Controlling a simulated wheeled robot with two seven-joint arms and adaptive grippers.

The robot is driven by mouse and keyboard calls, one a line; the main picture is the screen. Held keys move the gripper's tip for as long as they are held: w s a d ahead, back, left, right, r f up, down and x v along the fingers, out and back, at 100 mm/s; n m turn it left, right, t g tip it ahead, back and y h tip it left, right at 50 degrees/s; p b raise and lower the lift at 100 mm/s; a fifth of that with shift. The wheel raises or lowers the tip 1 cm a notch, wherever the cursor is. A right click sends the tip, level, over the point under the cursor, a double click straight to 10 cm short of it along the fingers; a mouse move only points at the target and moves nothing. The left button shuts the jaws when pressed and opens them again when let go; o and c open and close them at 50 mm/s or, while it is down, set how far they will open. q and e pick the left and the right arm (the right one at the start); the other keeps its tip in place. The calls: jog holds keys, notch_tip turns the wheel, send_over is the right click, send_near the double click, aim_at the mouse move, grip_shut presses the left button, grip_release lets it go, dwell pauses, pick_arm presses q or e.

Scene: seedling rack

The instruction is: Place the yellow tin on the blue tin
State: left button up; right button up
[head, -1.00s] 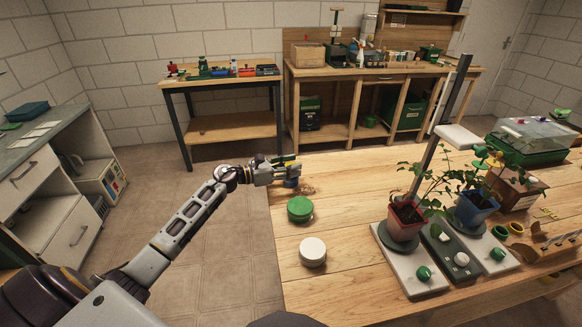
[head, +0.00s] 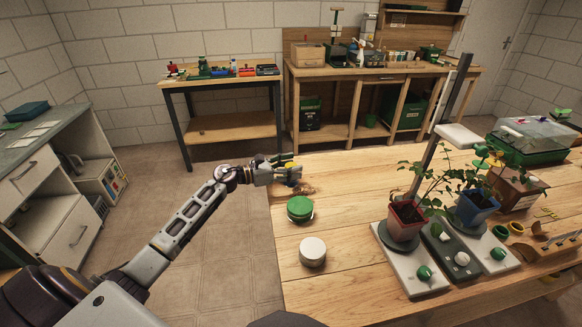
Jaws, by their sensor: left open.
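My left gripper (head: 287,170) is open at the far left corner of the wooden table. A small yellow patch, which looks like the yellow tin (head: 294,170), shows at its fingers. A bit of blue, which looks like the blue tin (head: 293,183), shows just below. The fingers cover most of both, and I cannot tell whether yellow rests on blue or is slightly apart. My right gripper is not in view.
A green tin (head: 300,208) and a white tin (head: 312,250) stand nearer on the table (head: 350,195). Potted plants (head: 407,218) on light bases stand to the right, beside a dark upright post (head: 425,165). The wood between is clear.

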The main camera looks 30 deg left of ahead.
pick_arm(q)
jog(key=shift+r, duration=0.1)
jog(key=shift+a, duration=0.1)
jog(key=v, duration=1.1)
jog(key=shift+s+a, duration=0.25)
jog(key=shift+s, duration=0.1)
